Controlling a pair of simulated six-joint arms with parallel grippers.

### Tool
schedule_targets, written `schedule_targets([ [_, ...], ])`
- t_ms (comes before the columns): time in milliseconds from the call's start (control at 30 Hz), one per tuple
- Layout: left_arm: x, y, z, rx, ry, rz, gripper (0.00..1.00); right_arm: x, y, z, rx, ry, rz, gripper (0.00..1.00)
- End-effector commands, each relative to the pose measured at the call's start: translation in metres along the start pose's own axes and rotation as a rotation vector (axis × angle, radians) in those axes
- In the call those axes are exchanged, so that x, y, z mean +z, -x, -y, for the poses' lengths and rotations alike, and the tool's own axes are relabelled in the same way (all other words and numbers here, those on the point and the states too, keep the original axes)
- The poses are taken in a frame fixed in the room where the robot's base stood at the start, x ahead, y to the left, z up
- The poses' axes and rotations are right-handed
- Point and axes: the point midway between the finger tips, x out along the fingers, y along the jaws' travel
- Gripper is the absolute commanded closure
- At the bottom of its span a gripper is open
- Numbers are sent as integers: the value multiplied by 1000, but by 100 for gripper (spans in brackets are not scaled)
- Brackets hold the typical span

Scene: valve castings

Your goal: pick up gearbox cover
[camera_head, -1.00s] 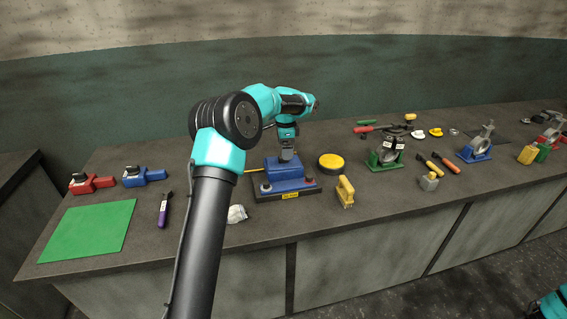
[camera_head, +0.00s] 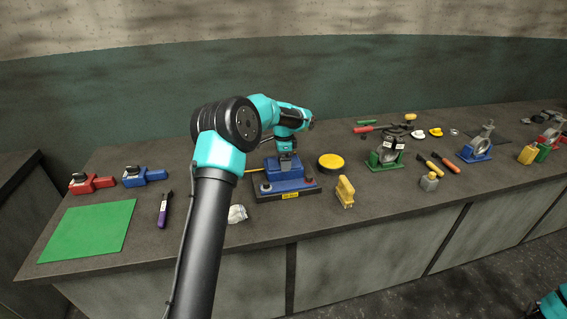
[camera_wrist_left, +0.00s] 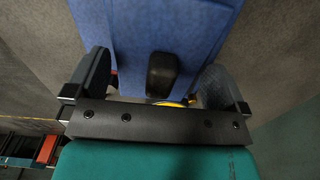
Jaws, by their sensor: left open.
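A blue gearbox (camera_head: 290,184) stands on a dark base plate with a yellow label at the table's front middle. Its blue upper block, which looks like the gearbox cover (camera_head: 273,170), is partly hidden by my gripper. My left gripper (camera_head: 287,163) points down at this block. In the left wrist view my left gripper (camera_wrist_left: 155,78) is open, with one finger on each side of the blue part (camera_wrist_left: 150,28), which has a dark knob (camera_wrist_left: 162,72). I cannot tell whether the fingers touch it. My right gripper is out of view.
A yellow round disc (camera_head: 331,161) and a yellow handled block (camera_head: 345,191) are right of the gearbox. A crumpled white item (camera_head: 238,213) lies at front left, partly near my arm. Green mat (camera_head: 88,230) and purple-handled tool (camera_head: 163,212) are further left.

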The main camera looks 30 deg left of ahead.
Motion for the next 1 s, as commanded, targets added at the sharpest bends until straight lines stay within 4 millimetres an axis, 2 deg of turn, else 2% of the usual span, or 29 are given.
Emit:
schedule_targets([
  [267,0,0,0,0,0,0,0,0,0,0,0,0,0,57],
  [800,0,0,0,0,0,0,50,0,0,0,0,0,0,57],
  [1000,0,1,0,-1,0,0,51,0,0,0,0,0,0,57],
])
